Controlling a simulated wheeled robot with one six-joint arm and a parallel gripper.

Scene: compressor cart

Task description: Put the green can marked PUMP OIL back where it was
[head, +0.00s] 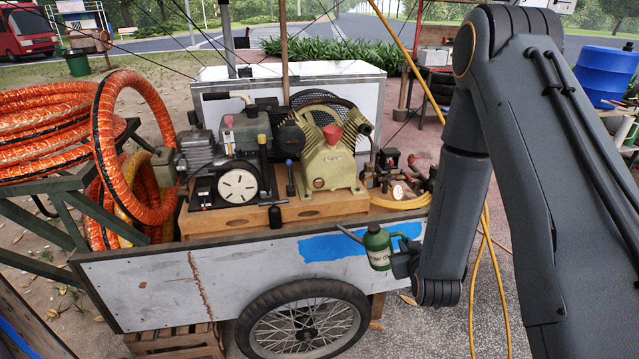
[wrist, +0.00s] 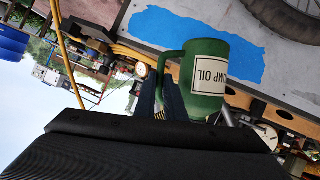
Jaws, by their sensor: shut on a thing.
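The green can (head: 378,248) with a pale label hangs in front of the cart's side panel, its thin spout pointing left in the head view. The can looks roughly upright and off any surface.
The cart (head: 220,275) carries a wooden deck (head: 330,204) with an engine, a beige compressor (head: 330,165) with a red funnel (head: 332,133), and gauges. A blue paint patch (head: 330,247) marks the side panel. Orange hose (head: 130,150) is coiled at left. A wheel (head: 305,325) stands below.

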